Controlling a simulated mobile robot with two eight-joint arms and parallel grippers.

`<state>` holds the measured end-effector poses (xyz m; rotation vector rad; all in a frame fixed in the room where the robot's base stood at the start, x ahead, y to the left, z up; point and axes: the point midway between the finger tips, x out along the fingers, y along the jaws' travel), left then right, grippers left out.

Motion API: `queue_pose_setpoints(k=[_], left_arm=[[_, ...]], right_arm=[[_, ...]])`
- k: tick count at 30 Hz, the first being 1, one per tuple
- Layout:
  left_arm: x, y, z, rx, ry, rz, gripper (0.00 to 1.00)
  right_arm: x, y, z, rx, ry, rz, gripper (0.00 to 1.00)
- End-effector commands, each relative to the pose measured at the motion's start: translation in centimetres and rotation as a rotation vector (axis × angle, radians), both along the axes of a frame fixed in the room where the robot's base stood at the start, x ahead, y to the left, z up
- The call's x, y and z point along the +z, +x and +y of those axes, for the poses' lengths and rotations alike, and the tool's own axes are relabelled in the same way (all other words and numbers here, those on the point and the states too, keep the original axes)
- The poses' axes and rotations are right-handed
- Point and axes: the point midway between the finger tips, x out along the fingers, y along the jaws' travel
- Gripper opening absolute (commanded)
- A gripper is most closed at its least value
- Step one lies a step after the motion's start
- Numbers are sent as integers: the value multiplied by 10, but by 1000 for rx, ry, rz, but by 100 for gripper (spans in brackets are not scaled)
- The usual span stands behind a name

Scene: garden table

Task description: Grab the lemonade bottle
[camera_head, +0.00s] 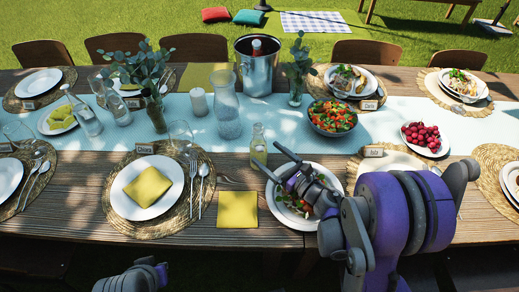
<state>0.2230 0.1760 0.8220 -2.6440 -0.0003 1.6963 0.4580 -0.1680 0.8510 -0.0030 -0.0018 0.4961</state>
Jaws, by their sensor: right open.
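The lemonade bottle (259,146) is a small clear bottle with pale yellow liquid. It stands upright on the wooden table near the runner's front edge. My right gripper (268,162) reaches in from the right, over a plate of food, with its fingers pointing left toward the bottle. Its jaws are open and empty, close to the bottle's right and front side. I cannot tell whether a finger touches the bottle. Part of my left arm shows at the bottom left; its fingers are out of view.
A tall glass carafe (226,105) and a metal ice bucket (257,70) stand behind the bottle. A salad bowl (332,118) is to the right. A yellow napkin (237,209) lies in front. A wine glass (180,138) and a plate (126,203) are to the left.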

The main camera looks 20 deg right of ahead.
Motion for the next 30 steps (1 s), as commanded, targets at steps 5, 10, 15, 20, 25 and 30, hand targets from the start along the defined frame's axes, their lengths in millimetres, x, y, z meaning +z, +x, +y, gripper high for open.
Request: queue_pose_setpoints(k=[5,10,15,20,25,30], left_arm=[[3,0,0,0,0,-1,0],[4,0,0,0,0,-1,0],[6,1,0,0,0,-2,0],[9,1,0,0,0,-3,0],[9,1,0,0,0,-3,0],[9,1,0,0,0,-3,0]], right_arm=[[1,23,13,1,2,1,100],[0,31,17,0,3,1,100],[-1,48,25,1,3,1,100],[-1,70,36,1,4,1,100],[-2,75,39,-2,3,1,100],[-2,75,38,-2,3,1,87]])
